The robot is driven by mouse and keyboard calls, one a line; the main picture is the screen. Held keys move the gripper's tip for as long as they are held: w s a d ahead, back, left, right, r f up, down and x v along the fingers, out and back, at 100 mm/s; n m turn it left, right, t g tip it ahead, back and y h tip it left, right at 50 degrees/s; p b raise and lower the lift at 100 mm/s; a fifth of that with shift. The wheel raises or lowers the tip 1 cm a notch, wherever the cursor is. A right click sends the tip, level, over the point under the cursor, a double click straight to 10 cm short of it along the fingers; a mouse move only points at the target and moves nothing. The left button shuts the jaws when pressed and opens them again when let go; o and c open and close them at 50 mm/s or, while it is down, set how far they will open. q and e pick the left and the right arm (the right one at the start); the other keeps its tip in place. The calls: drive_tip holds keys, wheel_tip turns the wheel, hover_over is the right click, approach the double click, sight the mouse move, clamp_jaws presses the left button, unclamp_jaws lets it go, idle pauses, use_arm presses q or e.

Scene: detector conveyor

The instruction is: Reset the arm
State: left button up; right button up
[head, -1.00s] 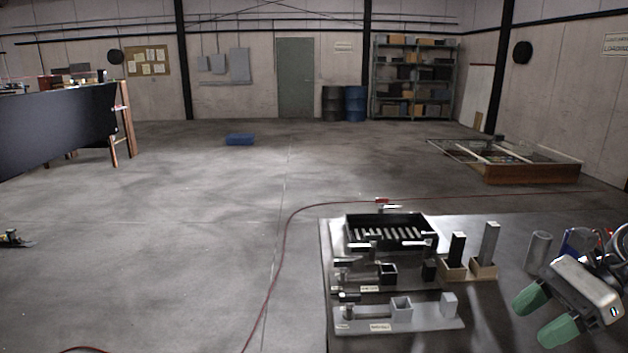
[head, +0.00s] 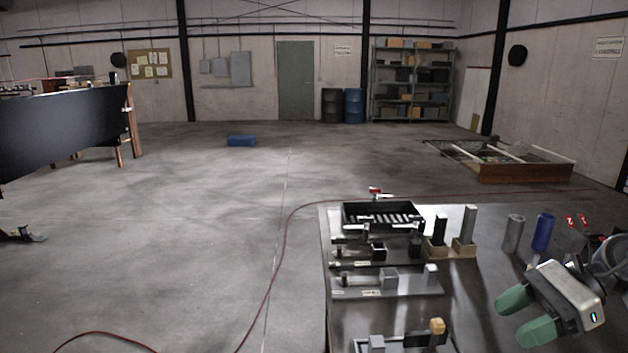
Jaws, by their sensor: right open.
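My right gripper (head: 519,314) is at the lower right, above the right part of the dark workbench (head: 490,290). Its two green fingers are spread apart with nothing between them. My left gripper is not in the head view.
The bench holds a black tray (head: 383,215), fixture plates (head: 388,285), two blocks in tan holders (head: 462,247), a grey cylinder (head: 513,234) and a blue cylinder (head: 543,232). A conveyor with a dark side (head: 62,128) stands far left.

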drive_tip(key=w+a+f+m+t+y, duration=0.1)
drive_tip(key=w+a+m+t+y, duration=0.15)
drive_tip(key=a+m+t, duration=0.4)
drive_tip(key=w+a+m+t+y, duration=0.1)
drive_tip(key=a+m+t+y, duration=0.3)
drive_tip(key=m+t, duration=0.6)
drive_tip(key=s+d+f+m+t+h, duration=0.1)
drive_tip(key=d+f+m+h, duration=0.1)
drive_tip(key=f+m+h, duration=0.75)
drive_tip(key=s+d+f+m+h, duration=0.15)
drive_tip(key=m+h, duration=0.55)
drive_tip(key=m, duration=0.8)
drive_tip(key=s+a+f+m+g+h, duration=0.1)
drive_tip(key=s+f+m+g, duration=0.4)
drive_tip(key=s+f+g, duration=0.45)
drive_tip(key=s+a+f+m+g, duration=0.1)
drive_tip(key=s+f+m+g, duration=0.45)
drive_tip(key=s, duration=0.65)
wheel_tip(320, 180, down, 29)
drive_tip(key=s, duration=0.2)
drive_tip(key=s+d+f+g+b, duration=0.1)
drive_tip(key=s+d+f, duration=0.1)
drive_tip(key=s+f, duration=1.3)
drive_tip(key=shift+d+h, duration=0.25)
drive_tip(key=shift+h, duration=0.05)
drive_tip(key=shift+s+f+g, duration=0.1)
drive_tip(key=shift+g, duration=0.15)
